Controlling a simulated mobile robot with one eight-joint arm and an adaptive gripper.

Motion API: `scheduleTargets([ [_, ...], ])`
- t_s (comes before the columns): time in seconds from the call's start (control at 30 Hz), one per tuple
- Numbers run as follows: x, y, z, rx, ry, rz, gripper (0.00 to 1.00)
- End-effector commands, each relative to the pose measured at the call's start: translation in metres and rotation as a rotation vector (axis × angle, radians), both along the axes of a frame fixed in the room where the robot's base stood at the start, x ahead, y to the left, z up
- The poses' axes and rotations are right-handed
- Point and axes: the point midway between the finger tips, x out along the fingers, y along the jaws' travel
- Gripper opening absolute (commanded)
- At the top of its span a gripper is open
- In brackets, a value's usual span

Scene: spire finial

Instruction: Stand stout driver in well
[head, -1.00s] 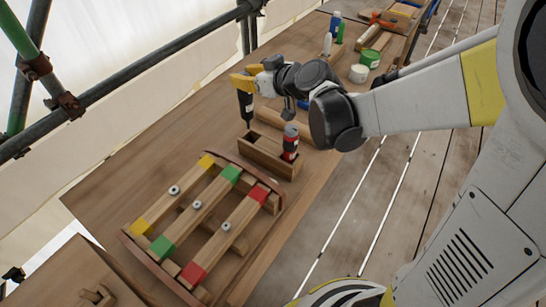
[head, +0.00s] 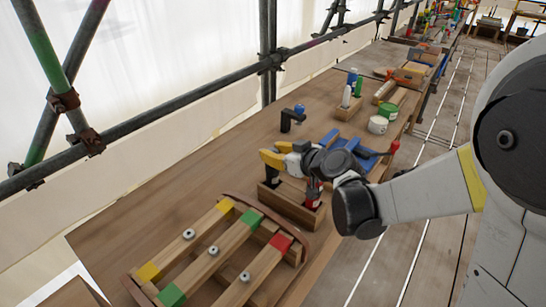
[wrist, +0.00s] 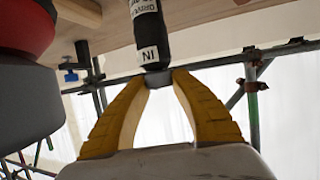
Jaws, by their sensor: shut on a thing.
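The black driver (wrist: 148,28) carries a white label. My gripper (wrist: 158,76) is shut on its end in the wrist view. In the head view my gripper (head: 272,160) is over the left end of the wooden well block (head: 289,206), and the driver (head: 272,180) points down there, looking upright. Its lower end is at the left well; I cannot tell how deep it sits. A red and grey driver (head: 313,192) stands at the block's right end, partly hidden by my arm. It looms close at the left of the wrist view (wrist: 25,60).
A wooden rack (head: 205,262) with yellow, green and red marked bars stands in front of the block. The bench left of the block is clear.

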Motion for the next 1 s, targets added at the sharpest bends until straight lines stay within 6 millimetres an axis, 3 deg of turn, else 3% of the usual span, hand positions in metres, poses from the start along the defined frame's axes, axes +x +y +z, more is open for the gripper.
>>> scheduleTargets([
  [0.33, 0.0, 0.0, -0.005, 0.001, 0.0, 0.0, 0.0],
  [0.37, 0.0, 0.0, -0.005, 0.0, 0.0, 0.0, 0.31],
  [0.4, 0.0, 0.0, -0.004, 0.0, 0.0, 0.0, 0.44],
  [0.43, 0.0, 0.0, -0.004, 0.0, 0.0, 0.0, 0.47],
  [0.8, 0.0, 0.0, 0.002, 0.0, 0.0, 0.0, 0.47],
  [1.0, -0.027, -0.022, 0.017, 0.0, 0.0, -0.004, 0.47],
])
